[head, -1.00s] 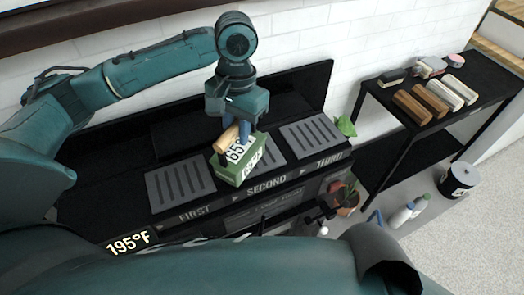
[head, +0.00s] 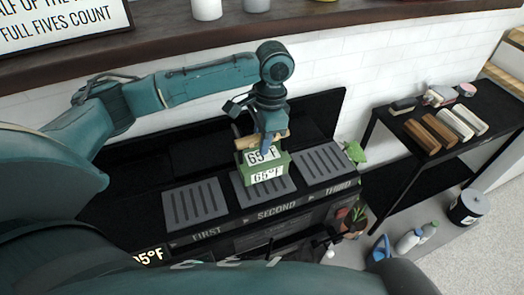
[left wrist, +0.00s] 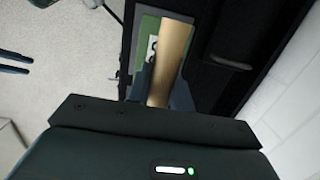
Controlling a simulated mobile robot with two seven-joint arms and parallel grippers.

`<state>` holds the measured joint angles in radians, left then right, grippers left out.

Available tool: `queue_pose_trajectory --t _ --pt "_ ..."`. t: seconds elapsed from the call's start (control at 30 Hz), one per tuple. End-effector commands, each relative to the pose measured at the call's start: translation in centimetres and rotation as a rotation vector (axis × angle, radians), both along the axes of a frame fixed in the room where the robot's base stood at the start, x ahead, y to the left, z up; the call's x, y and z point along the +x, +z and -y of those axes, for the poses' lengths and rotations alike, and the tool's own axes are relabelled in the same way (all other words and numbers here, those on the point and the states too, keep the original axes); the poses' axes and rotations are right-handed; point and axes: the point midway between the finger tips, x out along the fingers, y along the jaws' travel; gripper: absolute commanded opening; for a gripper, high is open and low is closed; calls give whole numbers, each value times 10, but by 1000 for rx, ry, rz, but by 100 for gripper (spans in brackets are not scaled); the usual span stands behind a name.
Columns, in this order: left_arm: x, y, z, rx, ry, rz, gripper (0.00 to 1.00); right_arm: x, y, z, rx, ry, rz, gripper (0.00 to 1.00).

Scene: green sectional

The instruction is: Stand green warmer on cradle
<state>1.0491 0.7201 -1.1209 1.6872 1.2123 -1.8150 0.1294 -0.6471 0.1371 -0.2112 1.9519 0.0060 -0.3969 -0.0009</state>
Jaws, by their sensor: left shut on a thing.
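The green warmer (head: 270,168), a green box with white 65°F labels and a wooden handle (head: 247,141), is at the middle cradle (head: 264,194), marked SECOND. It looks upright; I cannot tell whether it touches the cradle. My left gripper (head: 266,140) comes from above and is shut on its handle. In the left wrist view the handle (left wrist: 172,60) lies between the fingers, with the green body (left wrist: 145,45) behind.
Slotted cradles marked FIRST (head: 195,203) and THIRD (head: 322,163) flank the middle one and are empty. A black side table (head: 465,105) at the right bears several bars. Bottles (head: 410,240), a potted plant (head: 354,220) and a black bin (head: 467,207) stand lower right.

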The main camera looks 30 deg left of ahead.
Motion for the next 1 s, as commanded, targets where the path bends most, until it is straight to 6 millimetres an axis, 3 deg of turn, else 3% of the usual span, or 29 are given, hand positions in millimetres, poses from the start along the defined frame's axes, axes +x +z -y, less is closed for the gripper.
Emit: queue_pose_trajectory --t 0.3,0.73,0.77,1.0 --pt "1 -38 0 -1 1 3 0 -1 4 1 -7 6 -1 36" --pt "1 -43 1 -2 1 2 0 -2 2 1 -7 8 -2 36" --pt "0 -45 0 0 1 -1 24 -2 2 1 -7 8 -2 36" --pt "0 -44 0 1 1 -1 43 -2 2 1 -8 8 -3 36"
